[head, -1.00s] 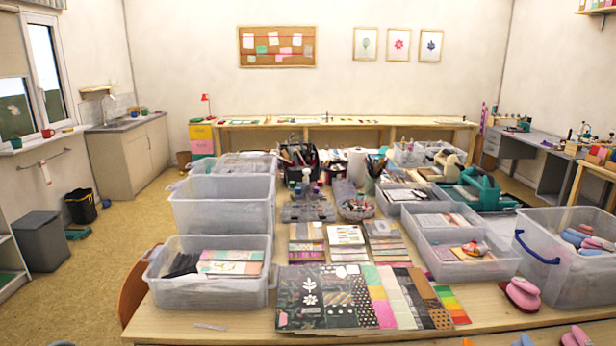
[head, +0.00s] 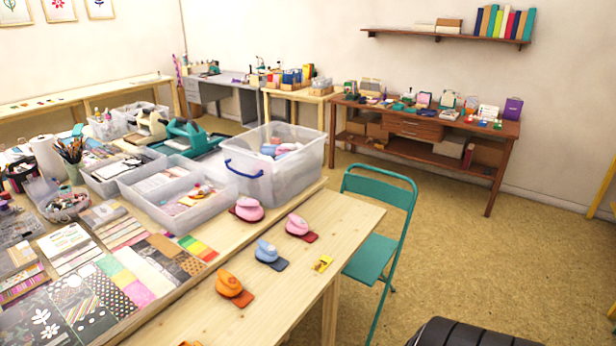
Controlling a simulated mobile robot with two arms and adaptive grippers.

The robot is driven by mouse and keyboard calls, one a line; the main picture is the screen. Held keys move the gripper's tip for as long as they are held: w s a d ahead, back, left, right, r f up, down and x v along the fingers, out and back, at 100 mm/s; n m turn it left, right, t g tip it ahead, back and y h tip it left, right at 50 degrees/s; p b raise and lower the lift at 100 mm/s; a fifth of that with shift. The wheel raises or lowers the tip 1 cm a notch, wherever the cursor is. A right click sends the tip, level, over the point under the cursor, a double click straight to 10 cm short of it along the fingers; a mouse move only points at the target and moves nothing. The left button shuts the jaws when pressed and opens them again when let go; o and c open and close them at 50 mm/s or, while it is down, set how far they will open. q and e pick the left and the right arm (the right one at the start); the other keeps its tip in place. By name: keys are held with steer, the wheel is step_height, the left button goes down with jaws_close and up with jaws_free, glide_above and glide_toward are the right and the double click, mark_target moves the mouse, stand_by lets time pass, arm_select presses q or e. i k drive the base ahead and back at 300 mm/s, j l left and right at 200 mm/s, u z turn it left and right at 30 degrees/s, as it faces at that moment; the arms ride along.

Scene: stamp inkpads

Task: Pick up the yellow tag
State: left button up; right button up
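A small yellow tag-like item (head: 322,263) lies flat near the right edge of the light wooden table (head: 225,312) in the head view. It has dark marks that are too small to read. It lies apart from the paper punches beside it. Neither of my grippers shows in the head view.
Pink (head: 299,227), blue (head: 269,253) and orange (head: 232,288) punches stand left of the yellow item. A clear bin (head: 290,175) is behind them. A teal folding chair (head: 372,260) stands just right of the table. Open floor (head: 470,250) lies farther right.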

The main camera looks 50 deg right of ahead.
mark_target(321, 264)
steer(key=z, duration=1.85)
